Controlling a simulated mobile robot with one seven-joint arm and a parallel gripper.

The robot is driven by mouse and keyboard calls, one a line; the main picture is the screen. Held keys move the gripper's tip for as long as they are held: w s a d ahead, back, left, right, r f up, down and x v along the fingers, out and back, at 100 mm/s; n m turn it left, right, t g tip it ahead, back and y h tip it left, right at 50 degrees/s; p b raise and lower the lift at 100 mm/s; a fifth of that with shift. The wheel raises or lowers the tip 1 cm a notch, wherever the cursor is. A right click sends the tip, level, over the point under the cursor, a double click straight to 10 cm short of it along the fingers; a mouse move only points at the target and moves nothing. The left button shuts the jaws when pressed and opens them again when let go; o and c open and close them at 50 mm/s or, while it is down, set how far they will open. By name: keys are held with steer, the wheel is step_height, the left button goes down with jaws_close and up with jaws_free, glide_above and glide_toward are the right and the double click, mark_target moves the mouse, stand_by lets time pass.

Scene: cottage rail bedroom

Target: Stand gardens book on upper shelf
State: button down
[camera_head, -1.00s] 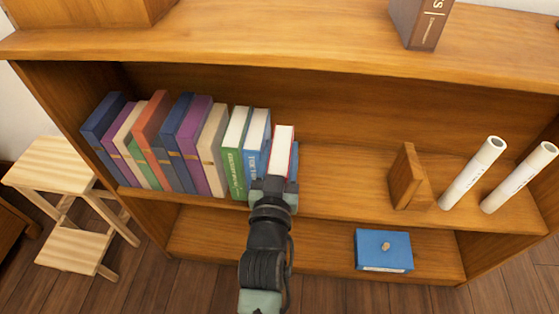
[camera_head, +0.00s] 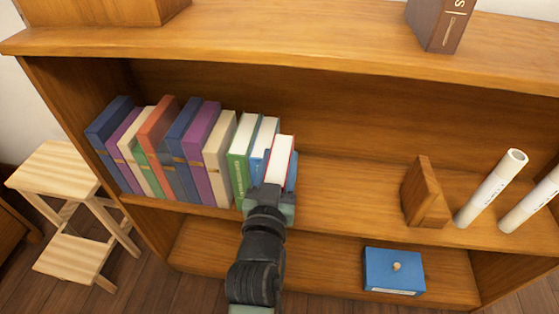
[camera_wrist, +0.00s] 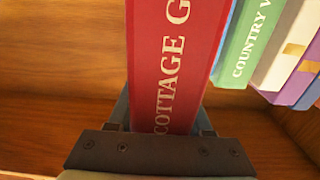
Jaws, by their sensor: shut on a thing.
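The red book (camera_wrist: 165,60) reads "COTTAGE G" along its spine in the wrist view; the rest of the title is hidden. In the head view, the book (camera_head: 281,160) is upright at the right end of the row of books on the upper of the two open shelves (camera_head: 340,195). My gripper (camera_head: 268,192) is shut on its spine side. In the wrist view, my gripper (camera_wrist: 162,125) has a finger on each side of the book. Its lower end is hidden by my gripper, so I cannot tell whether it touches the shelf board.
Several upright books (camera_head: 170,150) fill the shelf's left part. A blue edge shows just right of the red book. A wooden bookend (camera_head: 425,192) and white tubes (camera_head: 490,190) stand farther right. A blue box (camera_head: 393,270) is below; a brown book (camera_head: 440,25) stands on top.

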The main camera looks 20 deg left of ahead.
steer(key=shift+c, duration=1.7)
jaws_free()
steer(key=shift+r, duration=0.2)
steer(key=shift+o, duration=0.5)
steer(key=shift+s+f, duration=0.1)
steer(key=shift+f, duration=0.2)
steer(key=p+v, duration=0.3)
steer(key=v, duration=1.6)
steer(key=shift+s+r, duration=0.3)
steer(key=shift+s, duration=0.05)
steer(key=shift+d, duration=0.15)
